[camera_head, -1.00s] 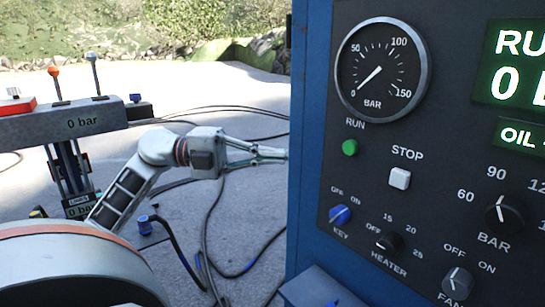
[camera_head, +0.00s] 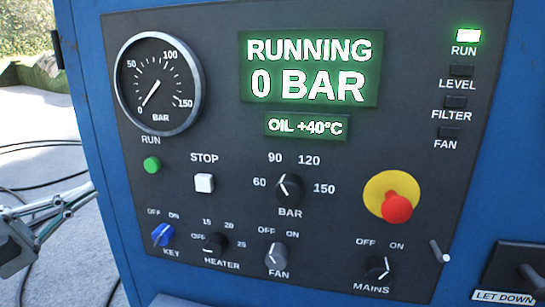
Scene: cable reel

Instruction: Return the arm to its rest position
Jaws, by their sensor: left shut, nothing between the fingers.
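My left gripper (camera_head: 80,195) shows at the left edge of the head view, with its thin fingers pointing right toward the left side of the blue control cabinet (camera_head: 88,120). Its fingers are shut with nothing between them. The fingertips end at the cabinet's edge in the picture; I cannot tell whether they touch it or pass behind it. Most of the left arm is cut off by the picture's edge. My right gripper is not in view.
The dark panel (camera_head: 330,190) carries a gauge (camera_head: 158,84), a lit display (camera_head: 312,70) reading RUNNING 0 BAR, a blue key switch (camera_head: 162,235), several knobs and a red mushroom button (camera_head: 397,208). Black cables (camera_head: 35,185) lie on the pale ground at left.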

